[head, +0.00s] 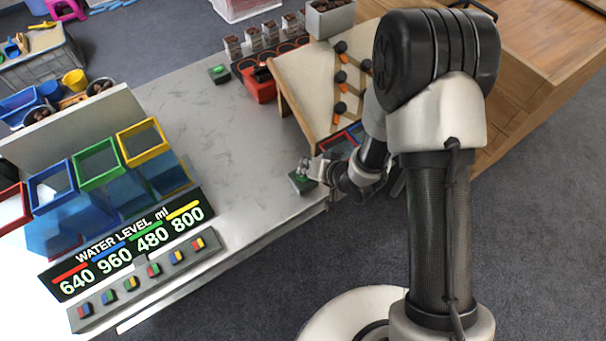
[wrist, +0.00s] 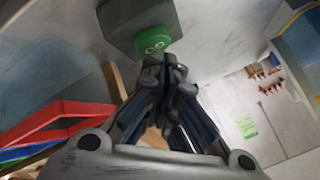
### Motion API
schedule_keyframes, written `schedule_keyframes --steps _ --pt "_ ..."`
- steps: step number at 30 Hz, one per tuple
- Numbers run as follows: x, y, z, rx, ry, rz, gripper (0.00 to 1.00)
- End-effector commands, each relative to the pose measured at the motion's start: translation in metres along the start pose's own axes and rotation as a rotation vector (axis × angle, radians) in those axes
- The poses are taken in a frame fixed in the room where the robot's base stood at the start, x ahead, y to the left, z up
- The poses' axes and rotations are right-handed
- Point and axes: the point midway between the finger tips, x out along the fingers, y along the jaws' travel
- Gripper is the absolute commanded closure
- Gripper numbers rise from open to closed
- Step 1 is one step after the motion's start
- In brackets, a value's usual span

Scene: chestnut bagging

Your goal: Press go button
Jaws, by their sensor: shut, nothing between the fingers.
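The go button is a green round cap on a dark grey box. In the wrist view the button (wrist: 153,41) shows pale lettering, and its box (wrist: 128,22) is behind it. In the head view the button's box (head: 302,184) sits near the table's front edge, partly hidden by my gripper. My gripper (head: 305,170) is shut and empty at the button. In the wrist view the fingertips of my gripper (wrist: 165,66) are close together, right at the button's edge. I cannot tell whether they touch it.
A second green button (head: 218,73) stands farther back on the grey table (head: 195,110). A sloped board (head: 308,85) with dark knobs is behind my gripper. Red and blue trays (head: 338,146) lie beside it. A water level panel (head: 128,245) and coloured tanks stand at left.

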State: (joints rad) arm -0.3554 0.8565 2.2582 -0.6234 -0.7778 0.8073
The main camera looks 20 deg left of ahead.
Motion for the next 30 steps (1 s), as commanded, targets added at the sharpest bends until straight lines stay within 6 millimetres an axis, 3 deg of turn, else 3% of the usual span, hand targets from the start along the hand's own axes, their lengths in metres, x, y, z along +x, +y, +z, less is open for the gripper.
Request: schedule_keyframes --steps 30 --pt "0.0054 0.0039 0.0039 0.000 0.000 0.000 1.00"
